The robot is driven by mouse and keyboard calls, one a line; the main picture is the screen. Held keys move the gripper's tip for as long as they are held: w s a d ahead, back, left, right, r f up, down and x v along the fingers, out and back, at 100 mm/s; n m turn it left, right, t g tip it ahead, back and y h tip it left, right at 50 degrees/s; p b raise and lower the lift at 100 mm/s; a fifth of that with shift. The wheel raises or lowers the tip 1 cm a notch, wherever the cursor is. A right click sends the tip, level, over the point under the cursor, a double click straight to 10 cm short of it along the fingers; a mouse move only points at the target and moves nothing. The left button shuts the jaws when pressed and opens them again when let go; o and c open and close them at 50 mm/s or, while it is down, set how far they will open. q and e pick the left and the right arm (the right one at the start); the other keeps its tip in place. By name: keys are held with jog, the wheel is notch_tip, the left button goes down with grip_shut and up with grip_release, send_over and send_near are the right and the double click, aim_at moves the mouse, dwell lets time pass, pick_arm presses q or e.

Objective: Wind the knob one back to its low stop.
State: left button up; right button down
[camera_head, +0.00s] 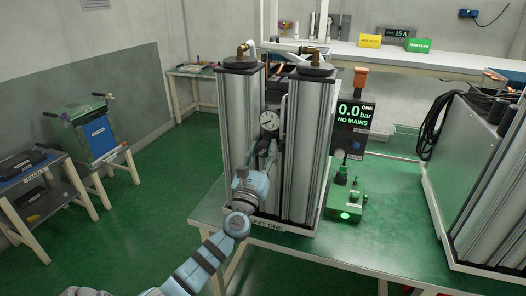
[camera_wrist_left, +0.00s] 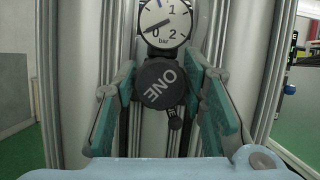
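The knob one is a round black knob marked "ONE" (camera_wrist_left: 160,84), seen in the left wrist view just below a white pressure gauge (camera_wrist_left: 165,22). The lettering on its face is tilted steeply, and a small dark tab sticks out at its lower right. My left gripper (camera_wrist_left: 163,103) is open, with a green-padded finger on each side of the knob and visible gaps between. In the head view my left gripper (camera_head: 262,158) is in front of the twin columns (camera_head: 303,150), below the gauge (camera_head: 269,121), and hides the knob. My right gripper is not in view.
A display (camera_head: 353,114) right of the columns reads "0.0 bar NO MAINS". A second grey unit (camera_head: 470,165) stands at the right. The table between is clear.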

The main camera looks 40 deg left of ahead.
pick_arm(q)
jog(key=c, duration=0.6)
